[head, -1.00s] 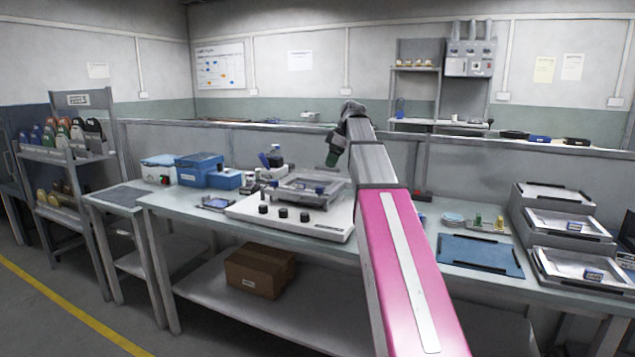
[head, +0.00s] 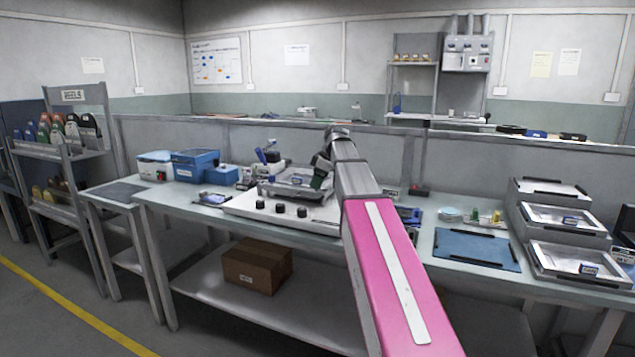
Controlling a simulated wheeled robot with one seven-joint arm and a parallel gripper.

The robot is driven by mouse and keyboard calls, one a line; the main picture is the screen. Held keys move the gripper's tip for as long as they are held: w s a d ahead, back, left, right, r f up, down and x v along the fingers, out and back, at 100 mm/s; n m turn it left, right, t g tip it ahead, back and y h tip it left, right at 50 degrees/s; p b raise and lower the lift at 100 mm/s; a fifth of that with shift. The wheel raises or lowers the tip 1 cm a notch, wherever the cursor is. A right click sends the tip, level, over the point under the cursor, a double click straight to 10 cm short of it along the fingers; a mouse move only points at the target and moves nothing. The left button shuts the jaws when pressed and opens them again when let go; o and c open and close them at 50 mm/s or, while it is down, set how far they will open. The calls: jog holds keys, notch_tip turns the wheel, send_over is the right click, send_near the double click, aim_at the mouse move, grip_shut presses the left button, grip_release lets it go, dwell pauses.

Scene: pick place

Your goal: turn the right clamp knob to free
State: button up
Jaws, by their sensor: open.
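A white fixture base (head: 240,206) stands on the workbench, carrying a grey framed tray (head: 275,190). Dark knobs stand along its front: a left one (head: 260,204), a middle one (head: 280,208) and a right one (head: 302,211). Small blue parts sit on the tray. I cannot tell which of these is the right clamp knob, nor how any knob is turned. My gripper (head: 318,182) is small in this view, over the right part of the tray, above and a little right of the right front knob. Its jaws are open. My arm hides the fixture's right end.
Blue boxes (head: 196,165) and a white-and-blue cooler box (head: 155,166) stand at the bench's left. A blue mat (head: 470,249) and stacked grey trays (head: 560,225) lie to the right. A low partition (head: 480,155) runs behind the bench.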

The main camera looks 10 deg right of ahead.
jog(key=c, duration=0.9)
